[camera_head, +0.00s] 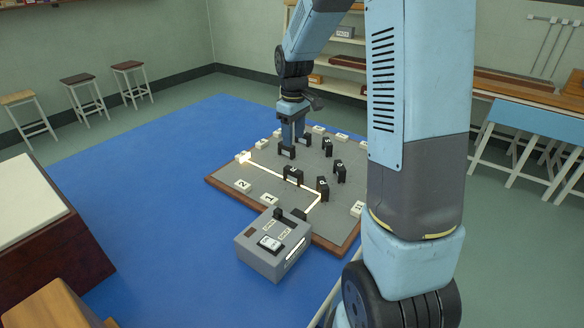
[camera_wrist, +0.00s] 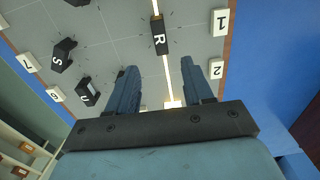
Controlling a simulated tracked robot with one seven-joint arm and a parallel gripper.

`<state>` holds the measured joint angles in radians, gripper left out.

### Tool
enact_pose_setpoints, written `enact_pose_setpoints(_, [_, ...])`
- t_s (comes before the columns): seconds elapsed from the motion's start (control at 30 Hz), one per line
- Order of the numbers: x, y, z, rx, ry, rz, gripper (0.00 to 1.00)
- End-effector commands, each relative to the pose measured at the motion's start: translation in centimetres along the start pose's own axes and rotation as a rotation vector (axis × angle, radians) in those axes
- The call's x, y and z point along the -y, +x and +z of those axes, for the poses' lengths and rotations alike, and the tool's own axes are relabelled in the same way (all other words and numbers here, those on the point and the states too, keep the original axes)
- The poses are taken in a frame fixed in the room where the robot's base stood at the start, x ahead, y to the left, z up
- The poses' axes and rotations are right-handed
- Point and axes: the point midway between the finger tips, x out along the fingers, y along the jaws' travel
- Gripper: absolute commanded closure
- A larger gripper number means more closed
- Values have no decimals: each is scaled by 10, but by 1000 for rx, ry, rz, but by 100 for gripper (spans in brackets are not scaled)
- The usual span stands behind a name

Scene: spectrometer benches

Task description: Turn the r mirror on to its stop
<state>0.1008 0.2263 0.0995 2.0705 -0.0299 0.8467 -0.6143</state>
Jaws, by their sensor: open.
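The R mirror (camera_head: 293,175) is a small black block on the grey board, on the line of the bright beam. In the wrist view the R mirror (camera_wrist: 159,36) shows its white R label, ahead of the fingertips and roughly between their lines. The beam shows on both sides of it. My gripper (camera_head: 291,140) is over the far left part of the board, beyond the R mirror. In the wrist view my gripper (camera_wrist: 159,69) has its two blue fingers wide apart with nothing between them. The stop itself cannot be made out.
Other black mirrors stand near, including S (camera_wrist: 64,54) and U (camera_wrist: 87,93). White number tags 1 (camera_wrist: 221,22) and 2 (camera_wrist: 216,68) line one edge. A lit tag (camera_head: 244,157) ends the beam. A grey source box (camera_head: 262,258) stands at the board's near edge.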

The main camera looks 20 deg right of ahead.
Motion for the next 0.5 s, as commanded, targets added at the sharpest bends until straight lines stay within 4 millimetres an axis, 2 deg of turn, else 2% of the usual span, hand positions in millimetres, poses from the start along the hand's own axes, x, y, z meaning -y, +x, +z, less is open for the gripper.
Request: enact_pose_setpoints(0.5, [1,89,0,2,1,-2,49])
